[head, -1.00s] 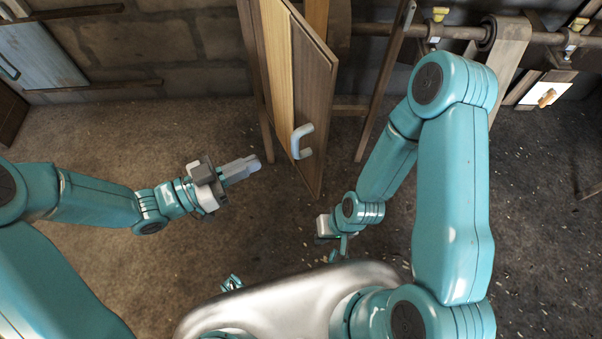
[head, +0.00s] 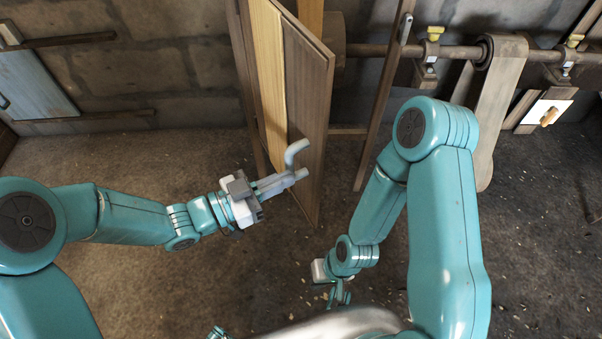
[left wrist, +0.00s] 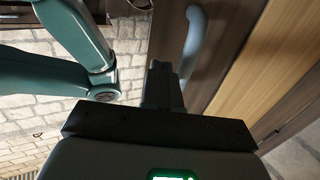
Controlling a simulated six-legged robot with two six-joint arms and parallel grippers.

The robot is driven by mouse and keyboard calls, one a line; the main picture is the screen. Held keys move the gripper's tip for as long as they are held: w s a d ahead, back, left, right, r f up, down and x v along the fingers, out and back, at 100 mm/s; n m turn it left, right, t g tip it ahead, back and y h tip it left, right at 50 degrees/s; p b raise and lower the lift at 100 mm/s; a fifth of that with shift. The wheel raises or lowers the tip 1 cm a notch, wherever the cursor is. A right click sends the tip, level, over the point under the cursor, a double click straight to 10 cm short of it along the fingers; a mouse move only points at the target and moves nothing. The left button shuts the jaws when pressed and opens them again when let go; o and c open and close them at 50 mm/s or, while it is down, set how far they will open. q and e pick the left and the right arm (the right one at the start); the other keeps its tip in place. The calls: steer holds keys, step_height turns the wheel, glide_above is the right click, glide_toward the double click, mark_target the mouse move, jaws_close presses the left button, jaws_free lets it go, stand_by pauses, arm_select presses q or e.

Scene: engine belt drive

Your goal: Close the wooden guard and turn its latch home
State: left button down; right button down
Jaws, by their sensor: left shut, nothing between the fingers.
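The wooden guard (head: 308,100) stands open, swung out toward me, its planked face turned left. It also shows in the left wrist view (left wrist: 230,70). Its curved grey handle (head: 296,150) is on that face near the free edge, and appears in the left wrist view (left wrist: 193,35). My left gripper (head: 292,178) is shut and empty, its fingertips right beside the handle's lower end; I cannot tell if they touch. A small grey piece on the post (head: 405,28) may be the latch. My right gripper (head: 340,292) hangs low, partly hidden; its jaws are unclear.
A shaft (head: 460,52) with a belt (head: 495,120) runs along the wall right of the guard. A white plate with a wooden toggle (head: 548,116) is at the far right. A bluish panel (head: 38,85) is at the left. Floor left of the guard is clear.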

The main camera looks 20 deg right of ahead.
mark_target(315, 167)
arm_select(q)
steer(key=shift+w+d+b, duration=0.2)
steer(key=shift+w+d, duration=0.05)
steer(key=shift+d, duration=0.95)
steer(key=shift+w+d+b, duration=0.15)
steer(key=shift+w+d, duration=0.05)
steer(key=shift+d, duration=0.95)
steer(key=shift+d, duration=0.15)
